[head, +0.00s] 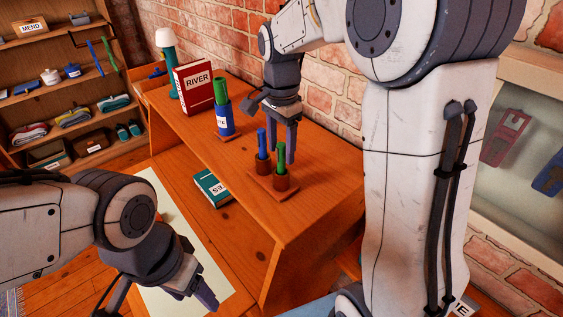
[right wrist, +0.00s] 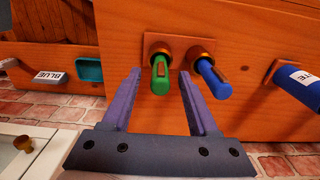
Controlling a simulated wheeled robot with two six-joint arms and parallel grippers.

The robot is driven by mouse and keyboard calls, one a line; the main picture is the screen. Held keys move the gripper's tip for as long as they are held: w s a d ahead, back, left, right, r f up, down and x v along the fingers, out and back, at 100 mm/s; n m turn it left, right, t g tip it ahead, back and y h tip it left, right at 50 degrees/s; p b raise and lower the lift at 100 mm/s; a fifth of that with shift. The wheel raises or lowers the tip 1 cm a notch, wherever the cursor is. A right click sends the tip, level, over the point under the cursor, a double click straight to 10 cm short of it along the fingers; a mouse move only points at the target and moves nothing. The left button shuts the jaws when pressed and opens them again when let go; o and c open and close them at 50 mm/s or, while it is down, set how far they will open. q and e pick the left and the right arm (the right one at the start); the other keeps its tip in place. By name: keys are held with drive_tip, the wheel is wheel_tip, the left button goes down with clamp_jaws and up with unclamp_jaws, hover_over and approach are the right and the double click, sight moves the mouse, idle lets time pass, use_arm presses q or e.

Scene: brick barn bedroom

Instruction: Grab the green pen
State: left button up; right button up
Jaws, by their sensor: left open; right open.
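The green pen (head: 281,154) stands upright in a brown cup on a small wooden stand (head: 286,194) on the raised desk shelf. A blue pen (head: 262,139) stands in the other cup, beside it on the left. My right gripper (head: 284,152) points down at the green pen, open. In the right wrist view, the green pen (right wrist: 160,76) shows between the open fingertips (right wrist: 158,73), and the blue pen (right wrist: 212,78) lies outside the right finger. I cannot tell how far the fingers are from the pen. My left gripper (head: 205,288) is open and empty above the lower desktop, at the front left.
A blue labelled holder (head: 224,122) with a green cylinder stands behind the stand, near a red RIVER book (head: 194,87) and a teal lamp (head: 168,60). A teal book (head: 212,188) lies below the shelf. A brick wall (head: 230,40) runs behind.

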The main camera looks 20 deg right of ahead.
clamp_jaws()
idle(1.4)
